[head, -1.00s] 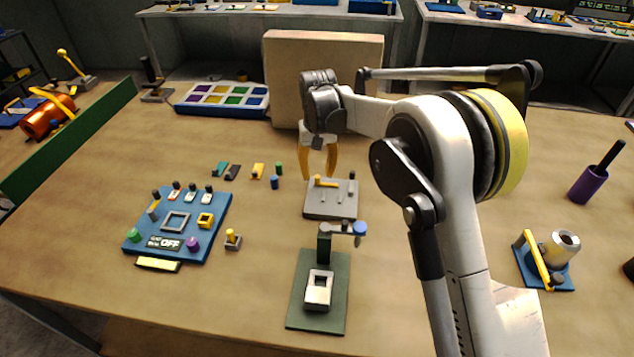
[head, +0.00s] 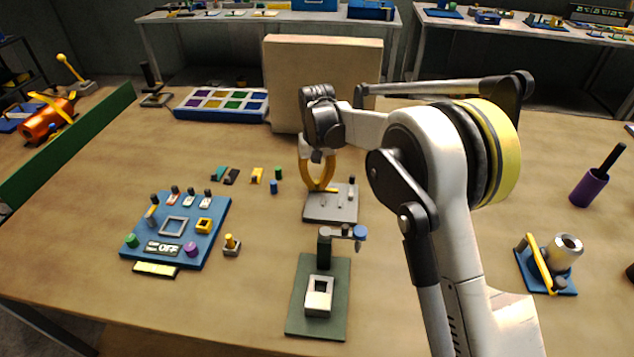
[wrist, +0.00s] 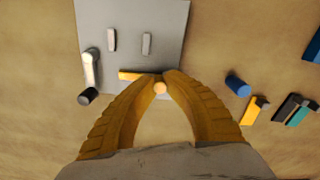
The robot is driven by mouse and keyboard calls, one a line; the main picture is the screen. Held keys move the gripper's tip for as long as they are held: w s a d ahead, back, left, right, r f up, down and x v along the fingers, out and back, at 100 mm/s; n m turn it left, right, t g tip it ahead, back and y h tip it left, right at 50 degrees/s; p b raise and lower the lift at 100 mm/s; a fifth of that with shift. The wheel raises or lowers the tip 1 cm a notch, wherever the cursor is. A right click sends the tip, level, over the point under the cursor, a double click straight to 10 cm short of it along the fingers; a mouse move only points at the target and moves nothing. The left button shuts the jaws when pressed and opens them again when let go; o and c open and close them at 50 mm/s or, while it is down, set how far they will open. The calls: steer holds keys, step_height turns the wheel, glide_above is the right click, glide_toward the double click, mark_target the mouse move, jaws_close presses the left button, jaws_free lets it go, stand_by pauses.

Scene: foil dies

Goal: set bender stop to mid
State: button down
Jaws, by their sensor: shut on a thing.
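The bender is a grey plate (head: 325,213) on the table with pale upright pins and a dark-tipped post. It also shows in the wrist view (wrist: 160,15), with two short pale pegs (wrist: 146,44). A yellow bar (wrist: 130,75) with a round yellow knob (wrist: 160,89) lies at the plate's edge nearest my gripper in the wrist view. My gripper (head: 320,190) is low over the back of the plate. In the wrist view its yellow fingertips (wrist: 162,80) are shut on the knob. The fingers hide part of the bar and knob.
A green-based press (head: 333,290) stands in front. A blue panel (head: 140,240) is further left. A beige block (head: 325,75) stands behind.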

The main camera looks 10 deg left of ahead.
mark_target(317, 183)
steer(key=shift+s+r, duration=0.1)
steer(key=shift+s, duration=0.3)
steer(key=c, duration=1.4)
jaws_free()
step_height(317, 183, up, 12)
steer(key=shift+d, duration=0.1)
